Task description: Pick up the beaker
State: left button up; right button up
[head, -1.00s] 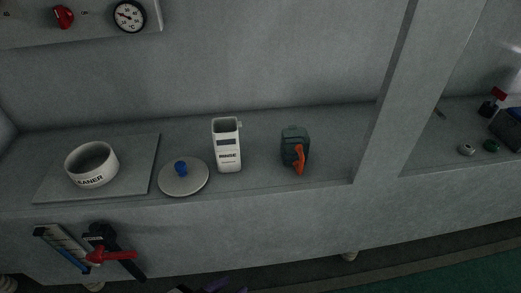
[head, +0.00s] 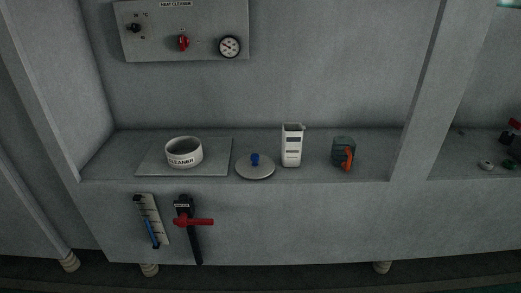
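The beaker (head: 292,146) is a tall white vessel with dark marks on its front and a small spout at the top right. It stands upright on the grey shelf (head: 310,176), right of the middle of the head view. A round grey lid with a blue knob (head: 255,170) lies just left of it. A dark green device with an orange part (head: 343,153) stands to its right, with a gap between. Neither of my grippers shows in the head view.
A white bowl marked CLEANER (head: 184,153) sits on a flat plate (head: 217,163) at the left. A panel with knobs and a dial (head: 183,29) hangs above. A red-handled valve (head: 192,221) and a gauge (head: 151,220) are on the front face. A post (head: 432,100) stands at the right.

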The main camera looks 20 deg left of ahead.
aim_at(292, 145)
jog(key=u, duration=1)
jog(key=i, duration=0.4)
